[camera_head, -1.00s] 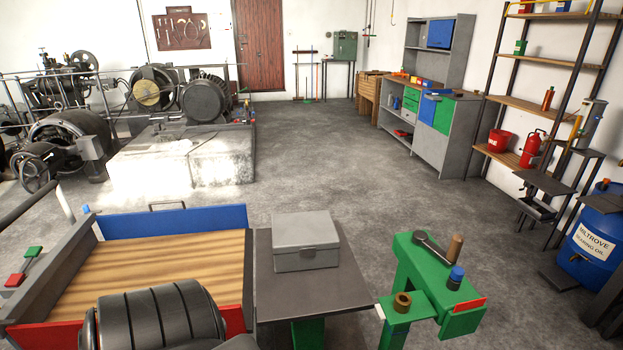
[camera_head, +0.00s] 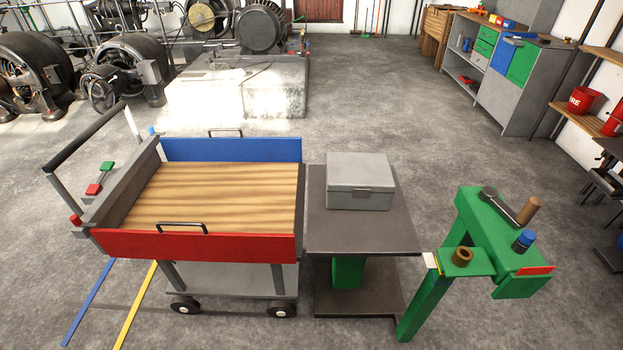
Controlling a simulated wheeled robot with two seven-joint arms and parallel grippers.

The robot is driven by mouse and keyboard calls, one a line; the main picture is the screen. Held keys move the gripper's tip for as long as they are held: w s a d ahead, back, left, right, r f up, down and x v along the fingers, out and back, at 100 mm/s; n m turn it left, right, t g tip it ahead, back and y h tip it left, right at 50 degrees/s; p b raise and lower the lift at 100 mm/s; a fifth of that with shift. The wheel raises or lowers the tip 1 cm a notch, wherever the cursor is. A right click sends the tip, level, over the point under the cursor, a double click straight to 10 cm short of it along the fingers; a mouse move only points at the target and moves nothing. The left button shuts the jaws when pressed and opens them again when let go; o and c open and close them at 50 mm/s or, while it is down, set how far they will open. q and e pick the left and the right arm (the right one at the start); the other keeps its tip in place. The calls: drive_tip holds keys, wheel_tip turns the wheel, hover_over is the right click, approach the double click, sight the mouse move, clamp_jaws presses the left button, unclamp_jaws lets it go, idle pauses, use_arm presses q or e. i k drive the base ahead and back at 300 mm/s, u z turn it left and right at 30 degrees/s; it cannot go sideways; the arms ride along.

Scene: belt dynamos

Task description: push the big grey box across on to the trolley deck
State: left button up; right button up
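The big grey box (camera_head: 359,184) is closed and sits upright on the dark table (camera_head: 330,235), towards its far side. The trolley (camera_head: 189,248) stands directly left of the table. Its wooden deck (camera_head: 210,195) is empty, with a blue side board (camera_head: 230,149) at the back and a red one at the front. The deck's right end meets the table's left edge; I cannot tell whether a small gap lies between them. Neither of my grippers shows in the head view.
A green stand (camera_head: 495,230) with a brown-handled tool and small parts stands close to the table's right. The trolley's handle (camera_head: 85,140) is at its left end. Blue and yellow floor lines (camera_head: 136,305) run below it. Open floor (camera_head: 400,110) lies behind the table.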

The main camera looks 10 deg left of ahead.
sight(356, 181)
drive_tip(key=u, duration=3.55)
drive_tip(key=k, duration=2.75)
drive_tip(key=z, duration=1.55)
drive_tip(key=i, duration=0.95)
